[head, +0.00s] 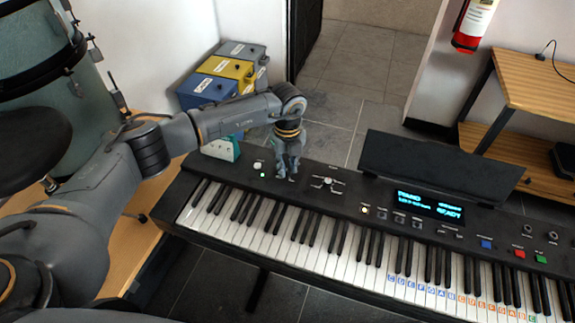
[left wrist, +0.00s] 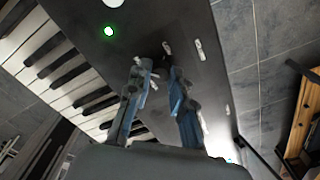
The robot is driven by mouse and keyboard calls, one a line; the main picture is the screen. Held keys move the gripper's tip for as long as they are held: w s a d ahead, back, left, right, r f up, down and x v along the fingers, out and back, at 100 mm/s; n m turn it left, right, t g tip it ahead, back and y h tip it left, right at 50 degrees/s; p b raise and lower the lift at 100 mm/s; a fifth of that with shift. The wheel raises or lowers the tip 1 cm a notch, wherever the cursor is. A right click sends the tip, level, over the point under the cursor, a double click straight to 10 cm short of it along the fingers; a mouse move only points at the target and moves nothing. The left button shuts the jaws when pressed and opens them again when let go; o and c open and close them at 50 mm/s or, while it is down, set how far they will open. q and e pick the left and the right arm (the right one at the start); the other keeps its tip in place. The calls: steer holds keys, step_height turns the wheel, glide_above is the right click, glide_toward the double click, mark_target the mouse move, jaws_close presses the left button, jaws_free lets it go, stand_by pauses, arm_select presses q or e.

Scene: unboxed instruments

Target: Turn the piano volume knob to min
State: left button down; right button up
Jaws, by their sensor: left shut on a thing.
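The black keyboard piano (head: 340,195) stands across the head view with its control panel behind the keys. My left gripper (head: 285,176) reaches down onto the left part of that panel. In the left wrist view its two blue-grey fingers (left wrist: 158,68) are shut at a small dark knob (left wrist: 165,47) with a pale mark. The fingers cover much of the knob in the head view, and its exact setting cannot be read. My right gripper is not in view.
A white round button (head: 257,165) and a green light (head: 263,175) sit left of the gripper. A teal box (head: 222,149) stands at the panel's left end.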

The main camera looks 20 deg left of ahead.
mark_target(287, 170)
arm_select(q)
steer(key=c, duration=1.2)
jaws_free()
step_height(287, 170, up, 12)
steer(key=shift+f, duration=0.1)
